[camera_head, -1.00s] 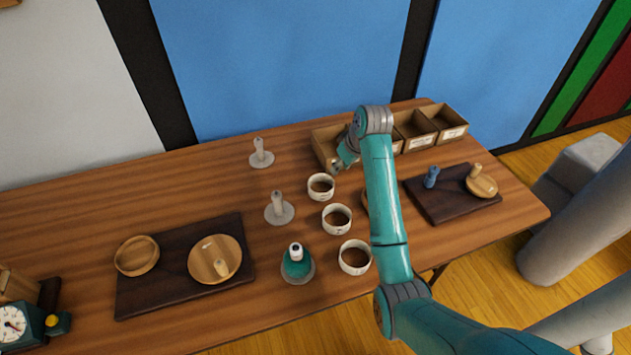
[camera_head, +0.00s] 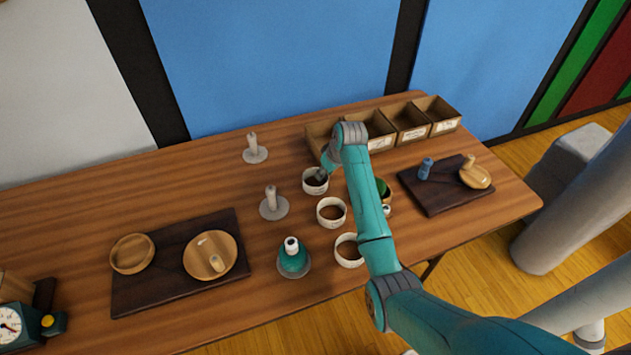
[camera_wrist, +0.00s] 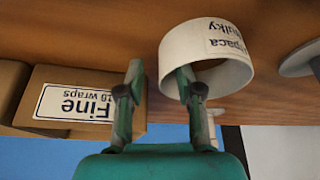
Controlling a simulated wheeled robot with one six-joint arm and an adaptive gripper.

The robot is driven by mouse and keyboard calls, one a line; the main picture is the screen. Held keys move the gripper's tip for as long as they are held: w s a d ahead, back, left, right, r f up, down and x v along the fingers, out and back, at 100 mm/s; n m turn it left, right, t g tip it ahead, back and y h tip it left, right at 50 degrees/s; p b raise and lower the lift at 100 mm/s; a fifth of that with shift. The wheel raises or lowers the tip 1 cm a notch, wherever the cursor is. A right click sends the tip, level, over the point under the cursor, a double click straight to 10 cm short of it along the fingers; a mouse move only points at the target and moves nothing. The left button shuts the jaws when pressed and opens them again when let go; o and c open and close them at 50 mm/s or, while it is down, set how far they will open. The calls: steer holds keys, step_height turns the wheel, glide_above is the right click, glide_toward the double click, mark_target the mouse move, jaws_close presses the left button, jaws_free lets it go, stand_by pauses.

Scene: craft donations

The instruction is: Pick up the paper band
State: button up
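Several white paper bands stand on the wooden table: a far one (camera_head: 315,187), a middle one (camera_head: 331,222) and a near one (camera_head: 346,262) partly behind my arm. In the wrist view a band (camera_wrist: 182,45) labelled "Alpaca Bulky" is close to my gripper (camera_wrist: 158,69). My gripper is open, with one finger outside the band's wall and the other overlapping its opening. I cannot tell if either finger touches it. In the head view my gripper is at the far band, its fingertips mostly hidden.
Open cardboard boxes (camera_head: 410,137) stand at the back; one labelled "Fine" (camera_wrist: 75,103) is beside my gripper. Dark boards (camera_head: 135,292) with wooden dishes lie on both sides.

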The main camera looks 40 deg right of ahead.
jaws_close()
